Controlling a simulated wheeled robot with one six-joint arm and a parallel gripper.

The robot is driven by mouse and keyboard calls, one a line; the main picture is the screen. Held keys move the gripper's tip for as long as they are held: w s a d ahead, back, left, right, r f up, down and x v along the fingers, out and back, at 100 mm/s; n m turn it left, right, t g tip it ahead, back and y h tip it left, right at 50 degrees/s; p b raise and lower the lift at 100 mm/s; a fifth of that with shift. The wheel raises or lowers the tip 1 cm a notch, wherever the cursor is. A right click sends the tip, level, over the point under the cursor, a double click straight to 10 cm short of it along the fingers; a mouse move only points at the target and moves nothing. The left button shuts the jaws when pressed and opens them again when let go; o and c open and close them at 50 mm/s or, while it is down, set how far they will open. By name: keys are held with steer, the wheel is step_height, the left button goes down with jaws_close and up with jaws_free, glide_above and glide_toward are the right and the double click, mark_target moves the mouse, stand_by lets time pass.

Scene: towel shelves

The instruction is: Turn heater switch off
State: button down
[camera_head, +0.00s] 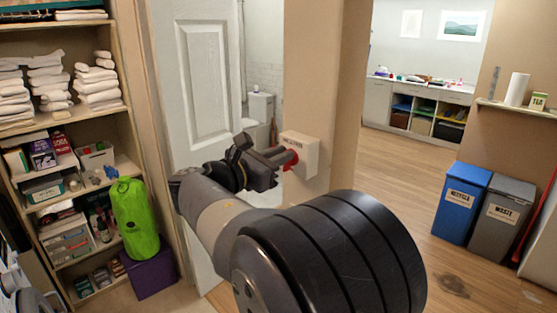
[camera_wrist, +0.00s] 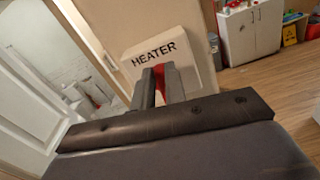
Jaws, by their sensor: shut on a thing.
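The heater switch is a white box (camera_head: 308,150) mounted on the edge of a beige wall. It also shows in the wrist view (camera_wrist: 190,48), tilted, with the label HEATER on its face. A red knob (camera_head: 291,159) sticks out from its front. In the wrist view the red part (camera_wrist: 159,76) shows between my fingers. My gripper (camera_head: 282,156) is at the box, with its fingers closed around the red knob. My gripper's fingers (camera_wrist: 160,84) hide much of the knob, so its exact setting cannot be told.
A white panelled door (camera_head: 208,75) stands to the left of the switch, with a toilet (camera_head: 260,106) behind it. Shelves with folded towels (camera_head: 98,85) are at far left. A blue bin (camera_head: 464,200) and a grey bin (camera_head: 502,212) stand at right. Wooden floor between is clear.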

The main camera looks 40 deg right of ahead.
steer(key=m+b, duration=0.4)
steer(key=b, duration=0.1)
steer(key=s+f+m+b, duration=0.1)
steer(key=m+b, duration=0.4)
steer(key=f+m+b, duration=0.1)
steer(key=m+b, duration=0.4)
steer(key=shift+s, duration=0.3)
steer(key=shift+m+b, duration=1.1)
steer(key=shift+m, duration=0.1)
steer(key=c, duration=1.4)
jaws_free()
steer(key=shift+c, duration=0.2)
steer(key=a, duration=1)
steer(key=shift+s+a+b, duration=0.35)
steer(key=shift+s+b, duration=0.05)
steer(key=shift+s, duration=0.05)
